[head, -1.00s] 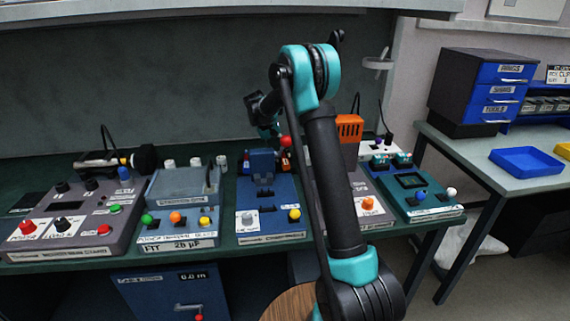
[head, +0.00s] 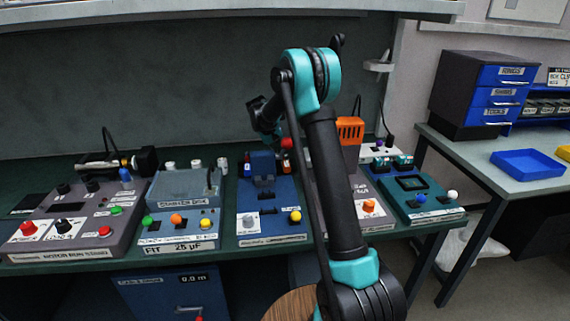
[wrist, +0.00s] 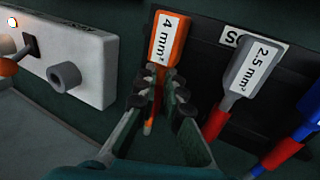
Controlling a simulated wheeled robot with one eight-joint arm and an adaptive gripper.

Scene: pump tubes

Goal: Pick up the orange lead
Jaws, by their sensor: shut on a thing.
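The orange lead (wrist: 166,47) has a white label reading "4 mm²" and hangs against a dark rack in the wrist view. My gripper (wrist: 160,92) is shut on it just below the labelled part, with dark pads on both sides. The lower part of the lead runs down between my fingers.
A grey lead (wrist: 250,70) labelled "2.5 mm²" hangs close to the right, with a blue and red lead (wrist: 305,125) beyond it. A white box (wrist: 85,65) with a grey knob stands left. Several instrument boxes line the bench (head: 225,250).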

